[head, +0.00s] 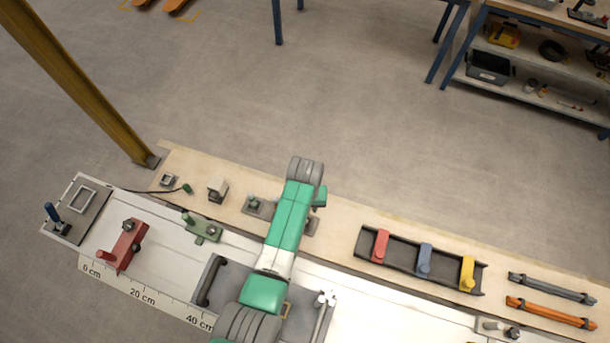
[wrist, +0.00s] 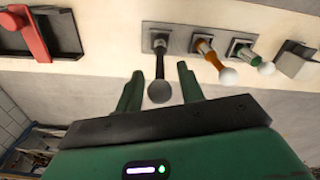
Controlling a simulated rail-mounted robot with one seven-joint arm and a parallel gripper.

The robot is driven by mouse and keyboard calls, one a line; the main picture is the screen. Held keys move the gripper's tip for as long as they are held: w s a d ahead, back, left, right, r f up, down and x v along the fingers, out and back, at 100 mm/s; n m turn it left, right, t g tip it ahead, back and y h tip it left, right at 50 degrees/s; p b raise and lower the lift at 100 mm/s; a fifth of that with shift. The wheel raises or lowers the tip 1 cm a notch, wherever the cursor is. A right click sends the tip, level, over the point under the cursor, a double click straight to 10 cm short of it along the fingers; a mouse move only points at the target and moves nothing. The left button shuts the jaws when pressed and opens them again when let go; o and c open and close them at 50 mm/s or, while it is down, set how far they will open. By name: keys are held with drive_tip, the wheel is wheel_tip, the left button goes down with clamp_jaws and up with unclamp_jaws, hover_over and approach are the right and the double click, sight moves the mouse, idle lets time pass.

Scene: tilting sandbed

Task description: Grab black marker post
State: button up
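The black marker post (wrist: 160,66) shows in the wrist view, rising from a square grey base (wrist: 153,33) and ending in a dark grey ball. My gripper (wrist: 159,69) is open, with one green finger on each side of the post and a visible gap on both sides. The post appears between the fingers; its exact depth between them is hard to judge. In the head view my own arm covers the black post and my gripper's fingertips.
An orange post (wrist: 206,47) and a green post (wrist: 248,55) with pale ball ends stand to the right, close to my right finger. A grey block (wrist: 296,62) is farther right. A dark tray (head: 405,275) holds red, blue and yellow pieces.

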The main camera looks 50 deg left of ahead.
clamp_jaws()
